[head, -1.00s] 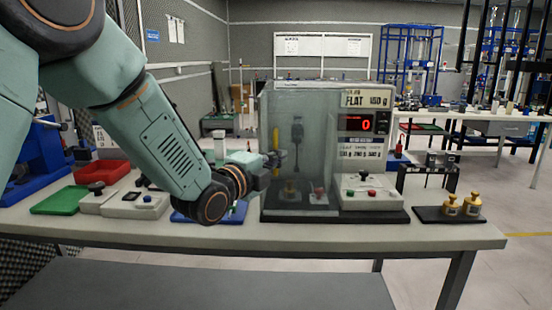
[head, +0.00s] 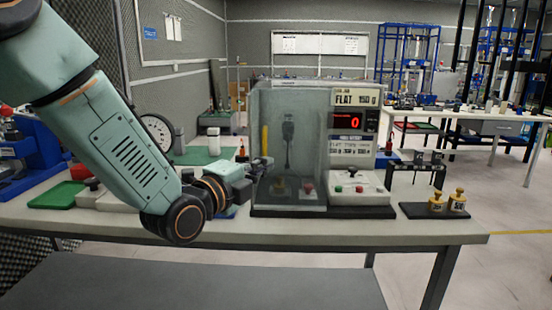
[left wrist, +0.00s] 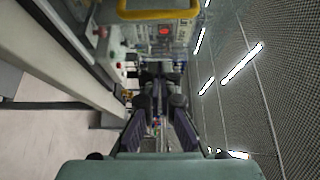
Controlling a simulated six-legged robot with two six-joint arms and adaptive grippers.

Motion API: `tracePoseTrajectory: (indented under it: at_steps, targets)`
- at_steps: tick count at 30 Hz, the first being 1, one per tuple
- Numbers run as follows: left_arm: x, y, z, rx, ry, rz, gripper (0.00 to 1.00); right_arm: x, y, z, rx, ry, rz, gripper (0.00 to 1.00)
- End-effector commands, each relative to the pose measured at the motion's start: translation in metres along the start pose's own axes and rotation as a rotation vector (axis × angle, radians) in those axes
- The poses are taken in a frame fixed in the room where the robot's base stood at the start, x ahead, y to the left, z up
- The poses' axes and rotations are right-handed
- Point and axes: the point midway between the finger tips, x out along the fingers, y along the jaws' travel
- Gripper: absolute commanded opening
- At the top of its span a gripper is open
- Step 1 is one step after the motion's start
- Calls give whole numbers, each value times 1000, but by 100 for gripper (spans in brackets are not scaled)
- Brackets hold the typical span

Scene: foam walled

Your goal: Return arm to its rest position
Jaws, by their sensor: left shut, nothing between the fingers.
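My left arm comes in from the left across the bench in the head view. Its left gripper (head: 265,163) is shut and empty, in front of the left edge of the clear-sided testing machine (head: 288,145). I cannot tell whether it touches the casing. In the left wrist view the two dark fingers (left wrist: 160,100) stand in the middle with nothing held between them. My right gripper is in neither view.
A control box (head: 358,188) with buttons stands right of the casing. Two brass weights (head: 447,201) sit on a dark pad near the right end. A grey shelf (head: 190,285) lies below.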

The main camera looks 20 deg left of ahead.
Motion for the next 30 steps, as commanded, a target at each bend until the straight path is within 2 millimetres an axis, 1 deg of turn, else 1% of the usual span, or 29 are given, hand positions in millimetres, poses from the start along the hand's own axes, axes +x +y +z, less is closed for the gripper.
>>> tracePoseTrajectory:
  at_steps: [1,6,9,14,17,20,23,25,26,29,30]
  targets:
    - [-8,-1,1,-4,-1,-2,0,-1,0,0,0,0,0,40]
    - [-23,-1,2,-1,-1,-2,0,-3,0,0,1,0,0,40]
    - [-27,0,1,0,0,-1,0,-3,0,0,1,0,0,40]
    - [-28,0,-1,-4,1,-1,0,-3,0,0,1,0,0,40]
    - [-28,1,-2,-64,2,4,0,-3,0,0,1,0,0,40]
    - [-28,7,-1,-217,-9,32,0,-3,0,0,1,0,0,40]
    - [-31,20,1,-439,-44,82,0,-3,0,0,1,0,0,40]
    - [-34,32,2,-594,-79,122,0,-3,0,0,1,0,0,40]
    - [-36,41,2,-661,-98,145,0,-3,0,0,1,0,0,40]
    - [-46,80,0,-883,-181,237,0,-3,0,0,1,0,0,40]
    - [-52,99,-1,-970,-226,279,0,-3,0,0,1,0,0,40]
